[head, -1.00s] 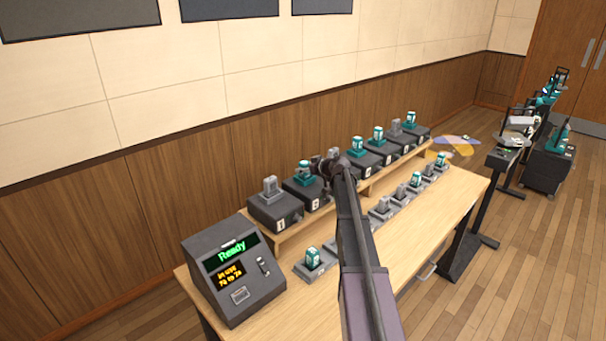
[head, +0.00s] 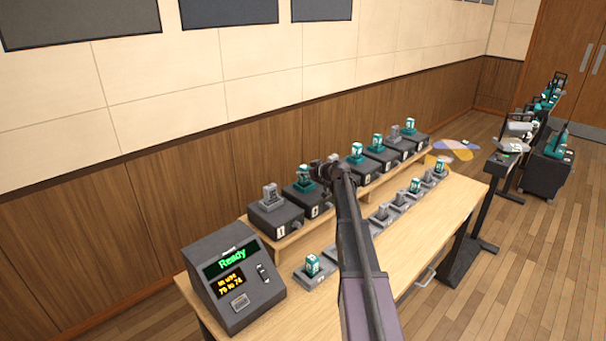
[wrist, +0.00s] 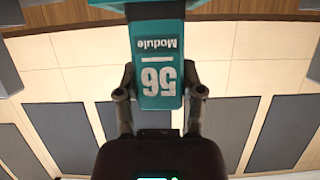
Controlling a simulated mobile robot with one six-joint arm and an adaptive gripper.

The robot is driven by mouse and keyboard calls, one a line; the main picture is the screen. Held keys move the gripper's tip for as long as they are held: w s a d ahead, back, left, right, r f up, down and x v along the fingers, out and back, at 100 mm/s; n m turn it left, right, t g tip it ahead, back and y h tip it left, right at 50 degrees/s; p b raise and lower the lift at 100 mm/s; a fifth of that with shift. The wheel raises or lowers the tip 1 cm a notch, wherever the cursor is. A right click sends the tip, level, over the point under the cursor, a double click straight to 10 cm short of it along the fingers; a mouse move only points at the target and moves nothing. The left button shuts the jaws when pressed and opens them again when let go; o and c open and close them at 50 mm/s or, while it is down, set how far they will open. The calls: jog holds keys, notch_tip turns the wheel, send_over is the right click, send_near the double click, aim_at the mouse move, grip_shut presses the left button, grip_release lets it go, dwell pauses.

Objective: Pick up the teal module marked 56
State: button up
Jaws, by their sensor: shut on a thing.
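The teal module marked 56 (wrist: 158,60) fills the upper middle of the wrist view, its label upside down in the picture. My gripper (wrist: 160,92) is shut on it, one dark finger on each side. A grey part sits at the module's far end; I cannot tell whether the module still touches what is below it. In the head view my gripper (head: 322,168) is at the back row of boxes, beside a teal module (head: 304,174) over the second box. My arm hides part of that row.
A console (head: 233,288) reading "Ready" stands at the table's left end. Dark numbered boxes (head: 275,217) line a raised wooden shelf. Grey holders and teal modules (head: 313,264) stand in front on the table (head: 430,232). The wall is close behind.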

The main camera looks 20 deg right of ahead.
notch_tip(320, 180, up, 2)
jog(key=shift+p, duration=0.7)
jog(key=s+d+r+p, duration=0.1)
jog(key=s+d, duration=0.1)
jog(key=s, duration=0.5)
jog(key=s+d, duration=0.2)
jog(key=s, duration=0.6)
jog(key=shift+s+r+p, duration=0.25)
jog(key=shift+r+p, duration=0.1)
